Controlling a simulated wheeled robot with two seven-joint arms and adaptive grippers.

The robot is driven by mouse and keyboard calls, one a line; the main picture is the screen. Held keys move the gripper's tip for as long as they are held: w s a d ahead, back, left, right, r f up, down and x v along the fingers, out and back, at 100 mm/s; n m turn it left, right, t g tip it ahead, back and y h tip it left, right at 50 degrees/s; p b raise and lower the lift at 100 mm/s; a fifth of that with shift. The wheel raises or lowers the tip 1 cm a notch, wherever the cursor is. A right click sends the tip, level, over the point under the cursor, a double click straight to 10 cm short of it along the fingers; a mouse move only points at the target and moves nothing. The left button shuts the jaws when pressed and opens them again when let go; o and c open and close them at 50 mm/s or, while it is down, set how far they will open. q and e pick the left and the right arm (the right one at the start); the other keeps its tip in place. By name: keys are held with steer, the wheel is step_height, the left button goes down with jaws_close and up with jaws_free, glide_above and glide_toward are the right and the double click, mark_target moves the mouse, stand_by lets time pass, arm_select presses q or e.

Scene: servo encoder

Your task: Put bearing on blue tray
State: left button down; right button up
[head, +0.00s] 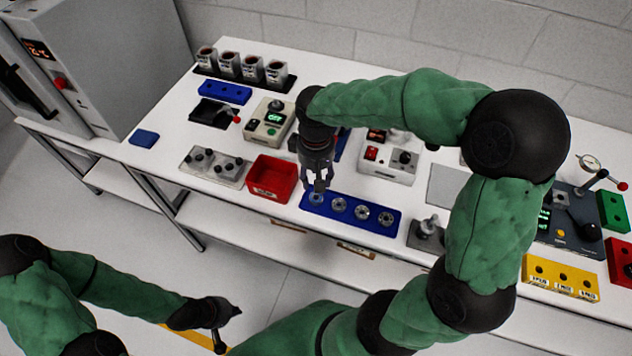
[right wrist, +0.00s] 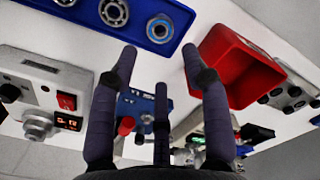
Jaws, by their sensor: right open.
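A blue tray (head: 350,221) lies near the table's front edge and holds a row of round metal bearings (head: 362,212). It also shows at the top of the right wrist view (right wrist: 183,14). My right gripper (head: 318,187) points down over that end of the tray. Its three fingers (right wrist: 160,85) are spread and nothing shows between them. My left gripper (head: 226,325) hangs low in front of the table, away from the tray; its finger opening is unclear.
A red bin (head: 270,178) stands left of the tray. A metal fixture (head: 428,232) stands right of it. Behind are a switch box (head: 388,161), a green-screen device (head: 267,122) and a blue holed block (head: 225,92). A yellow block (head: 562,281) is at the right.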

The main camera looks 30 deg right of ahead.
steer(key=shift+r+p, duration=0.35)
steer(key=shift+r, duration=1.3)
